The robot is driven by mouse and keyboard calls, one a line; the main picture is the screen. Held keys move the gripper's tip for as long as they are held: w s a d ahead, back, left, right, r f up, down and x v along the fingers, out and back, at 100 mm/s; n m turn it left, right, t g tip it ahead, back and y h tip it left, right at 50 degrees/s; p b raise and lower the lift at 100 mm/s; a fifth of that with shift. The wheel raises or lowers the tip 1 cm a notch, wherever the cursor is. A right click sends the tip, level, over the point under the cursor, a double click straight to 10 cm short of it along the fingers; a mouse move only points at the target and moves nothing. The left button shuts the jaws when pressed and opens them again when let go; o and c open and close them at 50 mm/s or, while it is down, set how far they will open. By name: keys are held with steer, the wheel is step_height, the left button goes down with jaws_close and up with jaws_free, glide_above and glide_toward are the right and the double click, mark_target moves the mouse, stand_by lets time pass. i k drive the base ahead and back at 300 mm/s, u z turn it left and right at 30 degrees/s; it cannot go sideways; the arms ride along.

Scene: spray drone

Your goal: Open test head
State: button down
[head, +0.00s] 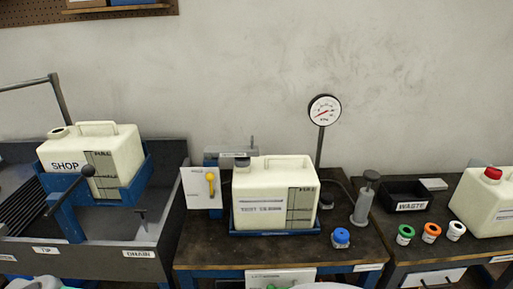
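A cream tank (270,190) with a carry handle sits in a blue cradle (270,233) on the middle bench. A dark grey cap-like part (242,162) sits at the tank's neck. A grey bar (238,154) lies just above it, with a short upright pin, joined to a blue-grey block (212,158) at the left. This looks like the test head, lowered over the neck; whether it is clamped I cannot tell. A white panel (196,188) with a yellow lever (210,180) stands left of the tank, the lever roughly upright. My gripper is not in view.
A round gauge (324,110) on a post and a grey hand pump (366,198) stand right of the tank. A blue cap (341,237) lies in front. A SHOP tank (92,158) sits in a tipping cradle at left. A black WASTE bin (405,195) and several caps are right.

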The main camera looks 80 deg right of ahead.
mark_target(242, 152)
steer(key=z, duration=0.7)
steer(key=k, duration=0.4)
